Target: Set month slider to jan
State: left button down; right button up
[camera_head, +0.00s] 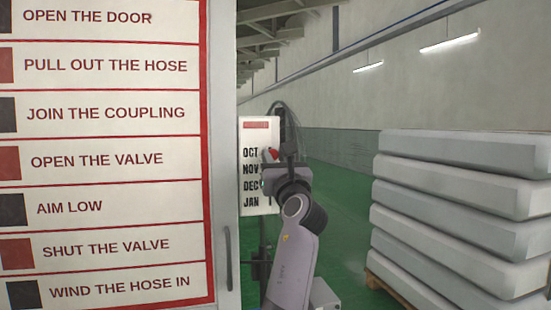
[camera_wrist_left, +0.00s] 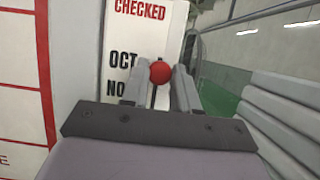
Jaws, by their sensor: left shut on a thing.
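The month board (camera_head: 257,138) is a white panel with OCT, NOV, DEC and JAN listed from top to bottom. Its red round slider knob (camera_head: 271,154) is level with OCT, to the right of the word; it also shows in the left wrist view (camera_wrist_left: 160,71). My left gripper (camera_head: 270,159) is shut on the red knob, one finger on each side of it. A dark vertical slot shows below the knob in the wrist view. My wrist hides part of the board's right side. JAN (camera_head: 251,202) is the lowest label. My right gripper is out of view.
A large sign panel (camera_head: 105,88) with hose instructions and a grey edge stands close on the left. A stack of pale mattresses (camera_head: 455,200) on a wooden pallet stands on the right. Green floor (camera_head: 345,190) lies open between them.

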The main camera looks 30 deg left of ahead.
pick_arm(q)
notch_tip(320, 180, down, 12)
jog(key=b, duration=0.3)
jog(key=shift+f, duration=0.15)
jog(key=c, duration=0.9)
grip_release()
jog(key=b, duration=0.1)
send_near(276, 212)
notch_tip(276, 212, up, 3)
jog(key=s, duration=0.3)
jog(key=shift+w+d+f, duration=0.1)
jog(key=shift+d, duration=0.2)
